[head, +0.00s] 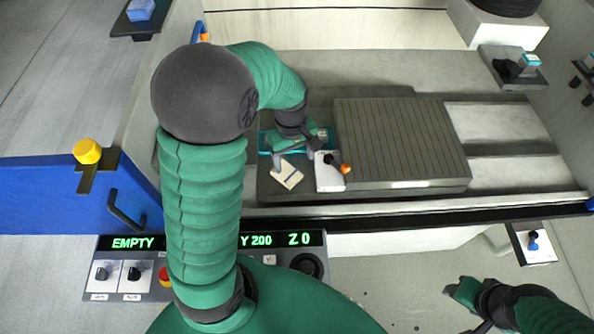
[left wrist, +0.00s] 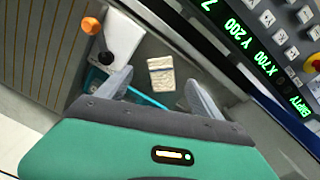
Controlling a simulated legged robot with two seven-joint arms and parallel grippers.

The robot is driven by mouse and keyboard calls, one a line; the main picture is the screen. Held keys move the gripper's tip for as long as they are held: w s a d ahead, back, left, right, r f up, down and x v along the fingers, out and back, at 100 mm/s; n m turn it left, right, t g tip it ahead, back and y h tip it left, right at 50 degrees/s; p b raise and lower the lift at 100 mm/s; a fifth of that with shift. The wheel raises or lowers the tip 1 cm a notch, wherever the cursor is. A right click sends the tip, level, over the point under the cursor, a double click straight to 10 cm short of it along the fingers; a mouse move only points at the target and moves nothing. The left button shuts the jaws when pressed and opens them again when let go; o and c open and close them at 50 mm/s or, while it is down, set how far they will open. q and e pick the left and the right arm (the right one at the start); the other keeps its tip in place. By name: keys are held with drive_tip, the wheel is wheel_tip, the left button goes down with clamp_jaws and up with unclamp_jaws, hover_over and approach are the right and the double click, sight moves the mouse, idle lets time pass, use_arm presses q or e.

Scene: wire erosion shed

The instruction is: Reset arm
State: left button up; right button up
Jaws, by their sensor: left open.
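My left arm reaches forward over the machine bed. Its gripper (head: 297,160) is at the left end of the grey slatted block, with fingers pointing down. In the left wrist view the fingers (left wrist: 158,82) are spread apart, with nothing held between them. A small beige block (left wrist: 161,74) lies beyond the fingertips; in the head view the beige block (head: 286,175) is just beside the gripper. My right gripper (head: 466,298) is at the lower right, over the floor, away from the bed; its jaw gap is unclear.
The slatted block (head: 400,140) stands right of my left gripper. A white piece with an orange-tipped lever (head: 330,178) is close by. A teal strip (head: 265,141) lies partly under the gripper. The control panel (head: 190,262) and blue door (head: 50,195) are nearer me.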

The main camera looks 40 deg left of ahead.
use_arm(q)
drive_tip(key=s+d+m+t, duration=0.2)
drive_tip(key=s+d+m, duration=0.4)
drive_tip(key=d+m, duration=0.4)
drive_tip(key=m, duration=0.2)
drive_tip(key=shift+s+d+r+m, duration=0.15)
drive_tip(key=shift+s+d+m, duration=0.15)
drive_tip(key=shift+s+d, duration=0.1)
drive_tip(key=shift+d, duration=0.25)
drive_tip(key=shift+a, duration=0.15)
